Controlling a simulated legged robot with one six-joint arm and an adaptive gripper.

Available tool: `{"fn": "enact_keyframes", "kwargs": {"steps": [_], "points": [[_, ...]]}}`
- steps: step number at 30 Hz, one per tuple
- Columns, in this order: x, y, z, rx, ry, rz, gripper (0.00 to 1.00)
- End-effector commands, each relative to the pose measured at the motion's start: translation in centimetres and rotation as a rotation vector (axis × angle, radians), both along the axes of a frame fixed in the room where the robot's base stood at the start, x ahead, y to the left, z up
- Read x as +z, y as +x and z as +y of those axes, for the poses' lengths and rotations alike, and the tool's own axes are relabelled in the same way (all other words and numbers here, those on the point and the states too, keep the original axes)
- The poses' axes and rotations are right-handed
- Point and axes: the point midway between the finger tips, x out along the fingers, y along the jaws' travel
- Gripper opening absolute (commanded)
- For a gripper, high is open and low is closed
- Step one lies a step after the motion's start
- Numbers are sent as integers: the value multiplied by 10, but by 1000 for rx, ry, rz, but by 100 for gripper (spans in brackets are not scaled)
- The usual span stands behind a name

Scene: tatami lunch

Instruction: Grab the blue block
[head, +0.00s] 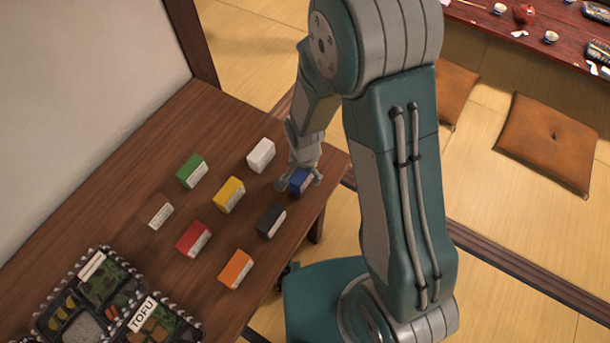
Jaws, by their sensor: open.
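The blue block (299,181) lies near the far right corner of the brown wooden table, partly hidden by my gripper. My gripper (298,183) points down over it, with its open fingers on either side of the block. I cannot tell whether the fingers touch it.
The table (120,190) also holds a white block (261,154), a black block (270,221), a yellow block (229,194), a green block (192,171), a red block (193,239) and an orange block (235,268). A small label card (160,215) and a bento tray (48,327) are at left.

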Motion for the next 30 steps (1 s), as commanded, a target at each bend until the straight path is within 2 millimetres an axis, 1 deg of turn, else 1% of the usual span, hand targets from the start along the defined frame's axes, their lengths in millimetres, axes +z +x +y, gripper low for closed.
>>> {"fn": "enact_keyframes", "kwargs": {"steps": [1, 3, 11, 14, 15, 17, 18, 30], "points": [[-6, -1, 1, 1, -2, 3, 91], [-11, 0, 1, 1, -1, 1, 91], [-12, 0, -2, 0, 4, -1, 91], [-12, 0, -3, -1, 4, -1, 51], [-12, 0, -3, -1, 4, -1, 33], [-12, 0, -2, 0, 4, 0, 7], [-12, 0, -1, 1, 2, 0, 3], [-11, 0, -1, 1, 1, 0, 3]]}}
